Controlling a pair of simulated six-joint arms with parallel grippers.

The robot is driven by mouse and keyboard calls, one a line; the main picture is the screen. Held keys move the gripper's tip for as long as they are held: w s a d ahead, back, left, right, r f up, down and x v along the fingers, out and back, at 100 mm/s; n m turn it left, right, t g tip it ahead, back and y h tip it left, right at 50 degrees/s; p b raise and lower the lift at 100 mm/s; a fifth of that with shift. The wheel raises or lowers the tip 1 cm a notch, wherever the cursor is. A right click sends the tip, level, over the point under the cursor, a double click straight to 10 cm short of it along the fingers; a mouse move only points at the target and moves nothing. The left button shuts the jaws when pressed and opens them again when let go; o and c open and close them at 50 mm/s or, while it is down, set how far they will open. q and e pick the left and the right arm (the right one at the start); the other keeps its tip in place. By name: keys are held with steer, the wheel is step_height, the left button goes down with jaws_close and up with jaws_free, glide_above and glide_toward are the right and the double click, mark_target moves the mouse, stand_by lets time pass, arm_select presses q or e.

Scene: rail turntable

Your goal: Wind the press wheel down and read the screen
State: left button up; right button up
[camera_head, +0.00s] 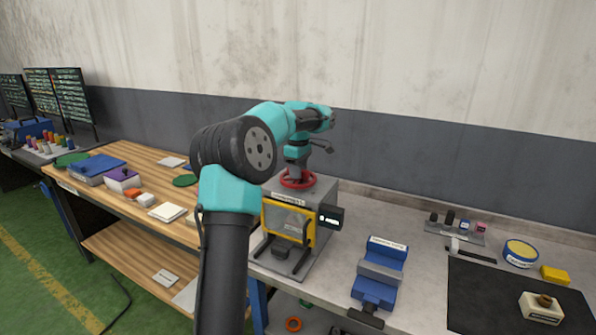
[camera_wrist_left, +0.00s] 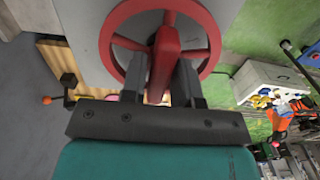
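The red press wheel (camera_head: 296,180) lies flat on top of the grey press (camera_head: 318,190), which stands on the bench. A small black screen (camera_head: 331,217) on its right side shows pale marks too small to read. A yellow-framed window (camera_head: 288,222) is on the front. My left gripper (camera_head: 298,165) points down at the wheel's centre. In the left wrist view, its two fingers (camera_wrist_left: 163,75) stand on either side of a raised red bar of the wheel (camera_wrist_left: 207,35) and look closed on it. My right gripper is in neither view.
A blue vise (camera_head: 381,270) stands right of the press. Farther right are a black mat (camera_head: 490,295), a yellow-blue tin (camera_head: 520,252) and a yellow block (camera_head: 555,274). A wooden bench (camera_head: 110,205) with boxes and tiles stands left. My left arm covers part of the middle.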

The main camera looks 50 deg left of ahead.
arm_select(q)
jaws_close()
steer(key=shift+m, duration=0.4)
